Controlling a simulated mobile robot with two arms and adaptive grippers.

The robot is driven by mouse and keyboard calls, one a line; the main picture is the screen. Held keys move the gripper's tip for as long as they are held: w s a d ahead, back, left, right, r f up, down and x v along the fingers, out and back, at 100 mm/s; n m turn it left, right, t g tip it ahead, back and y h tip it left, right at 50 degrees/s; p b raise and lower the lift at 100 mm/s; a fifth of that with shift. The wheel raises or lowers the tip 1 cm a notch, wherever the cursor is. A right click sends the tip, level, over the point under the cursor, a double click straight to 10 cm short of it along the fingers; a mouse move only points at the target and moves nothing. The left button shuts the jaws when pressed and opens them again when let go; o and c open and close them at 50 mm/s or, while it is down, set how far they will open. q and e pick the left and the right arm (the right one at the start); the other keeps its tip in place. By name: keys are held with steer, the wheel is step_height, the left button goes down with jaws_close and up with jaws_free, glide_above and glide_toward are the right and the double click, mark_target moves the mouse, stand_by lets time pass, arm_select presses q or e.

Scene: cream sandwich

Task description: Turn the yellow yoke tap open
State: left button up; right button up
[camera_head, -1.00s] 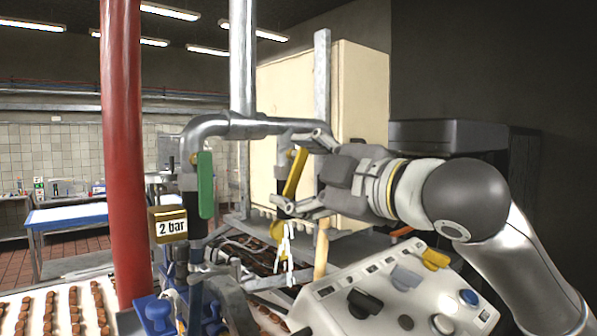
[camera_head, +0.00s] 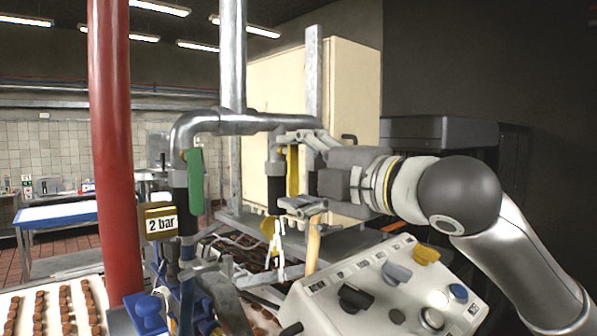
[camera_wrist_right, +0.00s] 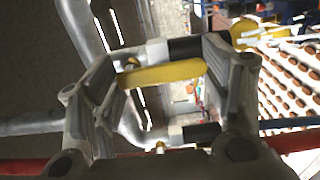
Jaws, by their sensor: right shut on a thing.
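The yellow yoke tap handle (camera_head: 292,168) stands about upright beside the dark vertical pipe under the yoke's right bend. My right gripper (camera_head: 290,175) reaches it from the right, one finger above and one below, and is shut on the handle. In the right wrist view, the yellow handle (camera_wrist_right: 162,74) spans between the two grey finger pads of my right gripper (camera_wrist_right: 165,85). The gripper hides part of the tap's body. My left gripper is not in view.
A green handle (camera_head: 195,182) hangs upright on the yoke's left pipe, above a "2 bar" tag (camera_head: 161,222). A red pillar (camera_head: 112,150) stands at left. A control panel (camera_head: 390,290) with knobs lies below my right arm. A cream cabinet (camera_head: 345,80) stands behind.

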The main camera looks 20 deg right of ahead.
steer(key=shift+f, duration=0.25)
steer(key=o, duration=0.9)
steer(key=shift+o, duration=0.7)
steer(key=shift+r, duration=0.15)
steer(key=shift+s, duration=0.1)
steer(key=v, duration=1.2)
